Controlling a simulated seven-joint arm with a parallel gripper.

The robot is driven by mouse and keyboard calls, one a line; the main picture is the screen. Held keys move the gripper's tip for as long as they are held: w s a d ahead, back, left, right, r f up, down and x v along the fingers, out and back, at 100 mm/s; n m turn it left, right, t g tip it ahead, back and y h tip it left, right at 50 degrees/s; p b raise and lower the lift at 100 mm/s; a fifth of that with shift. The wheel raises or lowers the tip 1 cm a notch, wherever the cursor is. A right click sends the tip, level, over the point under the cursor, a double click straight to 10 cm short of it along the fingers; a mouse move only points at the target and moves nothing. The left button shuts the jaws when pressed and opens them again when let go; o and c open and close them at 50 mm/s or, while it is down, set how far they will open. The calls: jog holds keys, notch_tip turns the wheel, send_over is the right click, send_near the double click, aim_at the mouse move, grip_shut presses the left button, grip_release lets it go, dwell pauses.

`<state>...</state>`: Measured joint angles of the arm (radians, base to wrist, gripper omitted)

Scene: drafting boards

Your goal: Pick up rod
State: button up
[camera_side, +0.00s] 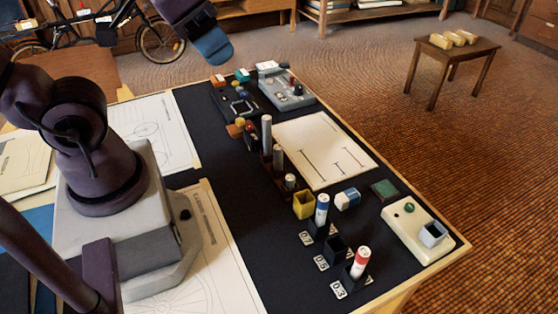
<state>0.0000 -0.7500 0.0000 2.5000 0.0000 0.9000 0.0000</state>
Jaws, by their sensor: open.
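Several grey rods of different heights stand upright in a brown rack at the middle of the dark mat: a tall one (266,131), a medium one (278,157) and a short one (290,181). A white cylinder with a blue band (321,209) and one with a red band (361,262) stand upright in black holders with number labels. Which of these is the task's rod I cannot tell. My gripper (213,48) is at the top of the view, open, raised above and behind the rods and apart from them. Its fingers are only partly visible.
A white drawing sheet (325,150) lies right of the rack. A yellow open box (304,204), a blue-white block (348,198) and a white box with a green button (418,230) are at the front right. Electronic devices (286,88) fill the far end. The dark mat left of the rack is clear.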

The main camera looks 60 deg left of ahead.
jog(key=shift+c, duration=0.3)
jog(key=m+g+y, duration=0.1)
jog(key=m+g, duration=0.5)
jog(key=m, duration=1.2)
send_near(278, 147)
notch_tip(278, 147, down, 6)
jog(key=shift+w, duration=0.1)
jog(key=f, duration=0.3)
jog(key=a+f, duration=0.1)
jog(key=f, duration=0.1)
jog(key=shift+s, duration=0.2)
